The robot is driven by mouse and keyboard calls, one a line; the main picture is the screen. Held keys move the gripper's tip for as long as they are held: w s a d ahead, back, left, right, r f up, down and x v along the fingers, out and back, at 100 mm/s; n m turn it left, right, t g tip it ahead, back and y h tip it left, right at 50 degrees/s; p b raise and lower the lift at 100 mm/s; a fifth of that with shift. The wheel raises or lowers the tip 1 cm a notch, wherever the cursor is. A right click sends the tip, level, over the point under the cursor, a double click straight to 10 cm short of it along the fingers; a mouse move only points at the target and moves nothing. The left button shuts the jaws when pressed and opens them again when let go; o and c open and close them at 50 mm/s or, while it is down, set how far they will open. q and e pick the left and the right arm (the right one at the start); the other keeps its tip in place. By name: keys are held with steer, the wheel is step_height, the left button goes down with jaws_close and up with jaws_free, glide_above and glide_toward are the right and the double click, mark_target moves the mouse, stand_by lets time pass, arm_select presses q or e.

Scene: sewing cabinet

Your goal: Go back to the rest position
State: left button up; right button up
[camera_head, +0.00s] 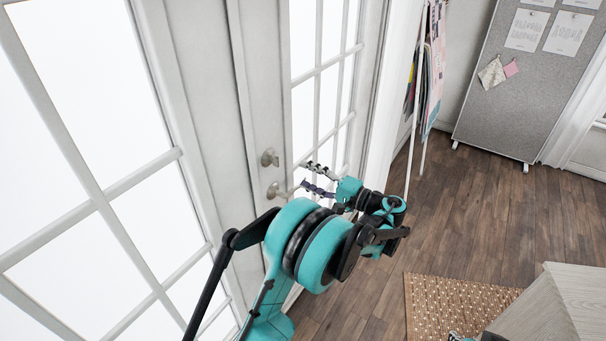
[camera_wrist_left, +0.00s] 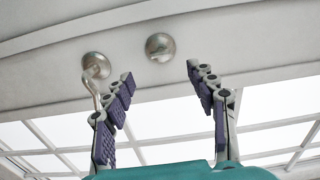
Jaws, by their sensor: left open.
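My left gripper (camera_head: 318,180) is open in the head view, in front of the white glazed double doors. In the left wrist view its two purple-padded fingers (camera_wrist_left: 160,82) are spread apart with nothing between them. A metal door handle (camera_head: 273,190) is close beside the fingers; in the wrist view its lever (camera_wrist_left: 95,68) hangs behind the left finger, and I cannot tell whether they touch. A round metal fitting (camera_wrist_left: 160,46) sits beside it on the door frame. A small teal and dark sliver at the bottom edge of the head view may be my right gripper, mostly cut off.
The glazed doors (camera_head: 196,75) fill the left side, close to my left arm. A grey pinboard (camera_head: 510,95) stands at the back right. A pale wooden surface (camera_head: 550,308) is at lower right beside a patterned rug (camera_head: 445,300). The wooden floor (camera_head: 470,210) between is clear.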

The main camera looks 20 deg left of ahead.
stand_by(0.4)
arm_select(q)
steer(key=s+a+m+t+h, duration=0.1)
steer(key=s+a+h, duration=0.1)
steer(key=s+h, duration=0.7)
steer(key=s+d+f+n+t+h, duration=0.1)
steer(key=s+d+f+h, duration=0.2)
steer(key=s+d, duration=0.3)
steer(key=s+d+f+n+t+h, duration=0.1)
steer(key=s+d+h, duration=0.4)
steer(key=s, duration=0.6)
step_height(320, 180, down, 2)
steer(key=shift+s+d+f+t+h, duration=0.1)
steer(key=shift+s+d+t+h, duration=0.3)
steer(key=shift+d+t, duration=0.25)
